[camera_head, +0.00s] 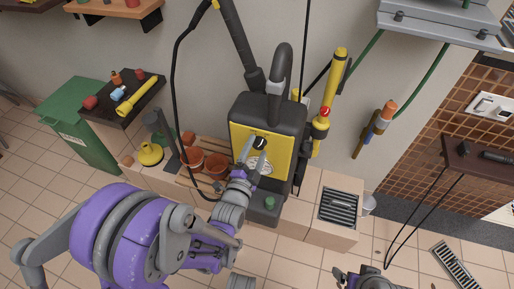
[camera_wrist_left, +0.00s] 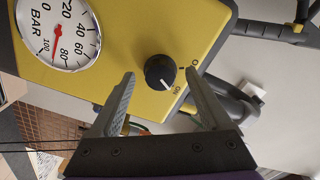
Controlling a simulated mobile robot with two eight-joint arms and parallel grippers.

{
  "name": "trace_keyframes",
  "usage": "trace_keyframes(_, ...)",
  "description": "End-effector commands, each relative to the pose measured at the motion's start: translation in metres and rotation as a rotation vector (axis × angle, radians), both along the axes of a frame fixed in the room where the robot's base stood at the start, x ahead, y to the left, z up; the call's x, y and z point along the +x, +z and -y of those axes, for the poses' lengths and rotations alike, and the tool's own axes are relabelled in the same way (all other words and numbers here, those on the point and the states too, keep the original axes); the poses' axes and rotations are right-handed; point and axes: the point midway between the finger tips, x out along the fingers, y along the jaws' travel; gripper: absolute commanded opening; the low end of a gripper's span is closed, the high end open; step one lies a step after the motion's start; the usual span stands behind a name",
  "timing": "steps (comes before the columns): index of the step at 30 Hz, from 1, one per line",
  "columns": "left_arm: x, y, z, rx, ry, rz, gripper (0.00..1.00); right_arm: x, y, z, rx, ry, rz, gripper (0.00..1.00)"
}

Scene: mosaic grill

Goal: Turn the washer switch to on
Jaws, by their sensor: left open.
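The washer (camera_head: 240,112) is a black and yellow machine standing against the wall. Its switch is a round black knob (camera_wrist_left: 160,71) on the yellow panel, with an O mark and an ON mark beside it. The knob's white line points to the lower right in the left wrist view, toward the ON mark. The knob also shows in the head view (camera_head: 260,143). My left gripper (camera_wrist_left: 161,75) is open, with one finger on each side of the knob and gaps visible. My right gripper (camera_head: 346,274) shows partly at the bottom edge; its fingers are unclear.
A pressure gauge (camera_wrist_left: 62,30) sits beside the knob on the panel. Terracotta pots (camera_head: 215,165) stand left of the washer. A yellow spray lance (camera_head: 328,100) hangs at its right. A drain grate (camera_head: 339,207) lies to the right. The tiled floor in front is largely clear.

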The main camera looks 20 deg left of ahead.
Motion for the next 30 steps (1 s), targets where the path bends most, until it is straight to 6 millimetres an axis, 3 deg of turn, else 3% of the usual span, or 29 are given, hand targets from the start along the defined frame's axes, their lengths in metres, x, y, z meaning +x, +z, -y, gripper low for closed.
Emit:
trace_keyframes(9, -0.062, 0.0, -0.002, -0.002, 0.0, 0.0, 0.81, -0.001, 0.003, 0.0, 0.0, 0.0, 0.0, 0.93)
trace_keyframes(15, -0.091, -0.001, -0.003, 0.0, 0.0, -0.001, 0.81, 0.001, -0.006, 0.0, 0.0, 0.0, 0.0, 0.93)
trace_keyframes(30, -0.099, 0.0, -0.003, 0.0, 0.0, 0.0, 0.81, 0.001, -0.007, 0.0, 0.0, 0.0, -0.001, 0.93)
